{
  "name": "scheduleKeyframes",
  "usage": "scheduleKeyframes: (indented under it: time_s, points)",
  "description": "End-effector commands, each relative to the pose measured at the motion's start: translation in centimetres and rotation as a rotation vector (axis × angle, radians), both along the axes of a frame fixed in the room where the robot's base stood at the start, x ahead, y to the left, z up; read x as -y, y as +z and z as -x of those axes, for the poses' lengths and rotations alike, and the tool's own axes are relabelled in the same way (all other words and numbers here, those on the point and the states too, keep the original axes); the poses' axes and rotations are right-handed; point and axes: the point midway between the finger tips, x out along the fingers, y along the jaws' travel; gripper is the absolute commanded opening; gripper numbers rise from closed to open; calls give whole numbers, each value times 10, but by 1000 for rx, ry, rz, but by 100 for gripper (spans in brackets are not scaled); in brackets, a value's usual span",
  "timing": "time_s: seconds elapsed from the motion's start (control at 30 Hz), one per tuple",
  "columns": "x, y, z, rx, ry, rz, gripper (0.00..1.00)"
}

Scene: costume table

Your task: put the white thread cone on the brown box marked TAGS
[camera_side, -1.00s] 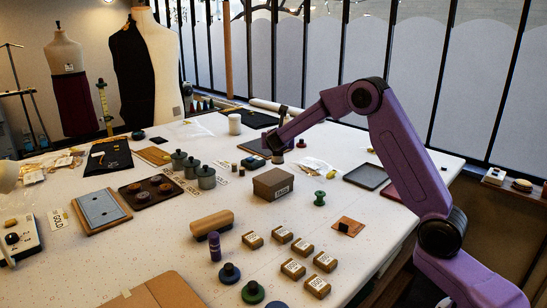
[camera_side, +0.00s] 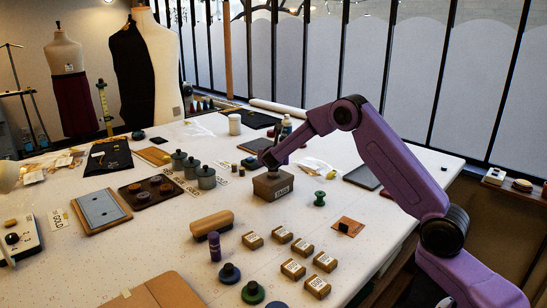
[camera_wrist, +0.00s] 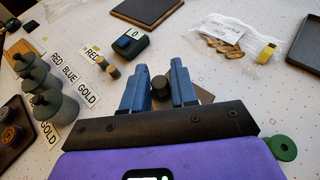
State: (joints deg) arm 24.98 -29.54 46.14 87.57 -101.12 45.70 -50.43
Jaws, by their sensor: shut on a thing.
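The brown box marked TAGS (camera_side: 284,190) stands on the table in the side view. My gripper (camera_side: 271,166) is low over its top. In the wrist view my gripper (camera_wrist: 159,70) has its blue fingers around a dark, round-topped thing (camera_wrist: 160,88), shut on it. Its lower part is hidden, and I cannot tell whether it touches the box. It does not look white. A white cylinder (camera_side: 234,124), perhaps the white thread cone, stands apart at the far side of the table.
A green spool (camera_side: 319,199) stands just right of the box. Grey lidded pots (camera_side: 206,178) stand to the left. A dark tray (camera_side: 361,177) lies to the right.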

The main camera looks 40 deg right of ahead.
Motion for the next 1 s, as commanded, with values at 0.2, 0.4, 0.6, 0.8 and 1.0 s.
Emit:
scheduleKeyframes:
  time_s: [0.2, 0.4, 0.6, 0.8, 1.0]
  points:
    - [0, -2, 0, -1, 0, -1, 53]
    - [0, -2, 0, -1, 0, 0, 53]
    - [-7, 5, 5, 0, 3, 0, 53]
    - [-30, 18, 28, 0, 4, -1, 53]
    - [-55, 34, 54, 2, 3, 0, 53]
